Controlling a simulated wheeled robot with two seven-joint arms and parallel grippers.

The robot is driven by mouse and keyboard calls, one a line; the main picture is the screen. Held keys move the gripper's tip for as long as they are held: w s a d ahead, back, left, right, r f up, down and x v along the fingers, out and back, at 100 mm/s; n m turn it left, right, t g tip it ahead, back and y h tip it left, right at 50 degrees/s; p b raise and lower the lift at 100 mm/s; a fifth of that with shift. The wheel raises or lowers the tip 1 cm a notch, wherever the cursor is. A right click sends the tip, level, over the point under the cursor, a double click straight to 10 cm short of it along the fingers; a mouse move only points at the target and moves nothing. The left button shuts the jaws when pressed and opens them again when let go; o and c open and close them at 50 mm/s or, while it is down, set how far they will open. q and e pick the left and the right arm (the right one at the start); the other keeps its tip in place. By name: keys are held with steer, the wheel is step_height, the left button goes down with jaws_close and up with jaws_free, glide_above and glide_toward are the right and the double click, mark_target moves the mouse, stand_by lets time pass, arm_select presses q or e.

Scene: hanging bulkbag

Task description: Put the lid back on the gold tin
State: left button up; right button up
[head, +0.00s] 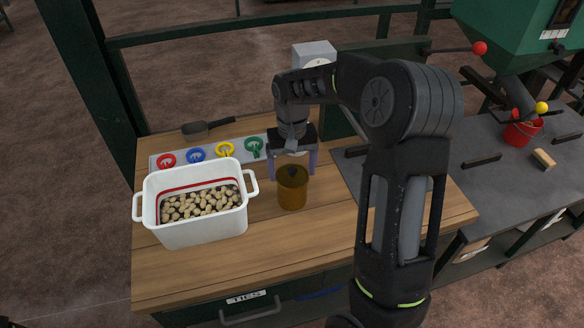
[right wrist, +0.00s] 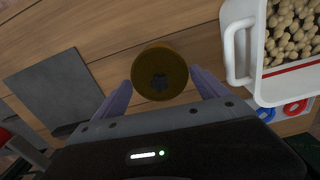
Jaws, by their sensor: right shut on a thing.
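The gold tin (head: 292,196) stands upright on the wooden bench, right of the white tub. Its round gold lid (right wrist: 148,64) with a dark knob shows in the right wrist view, between my two fingers. In the head view the lid is at the tin's top, and I cannot make out a gap between them. My right gripper (head: 292,166) points down over the tin, its fingers on either side of the lid, shut on it. It also shows in the right wrist view (right wrist: 161,88). My left gripper is not in view.
A white tub (head: 200,229) of potato-like lumps stands close on the left. Behind it is a strip with coloured rings (head: 225,149) and a dark scoop (head: 195,130). A grey plate (head: 350,173) lies to the right. The bench front is clear.

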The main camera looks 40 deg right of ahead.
stand_by(0.8)
steer(key=o, duration=1.2)
steer(key=shift+r+p, duration=2.5)
steer(key=shift+r, duration=1.05)
steer(key=shift+c, duration=0.4)
jaws_close()
steer(key=shift+f, duration=0.15)
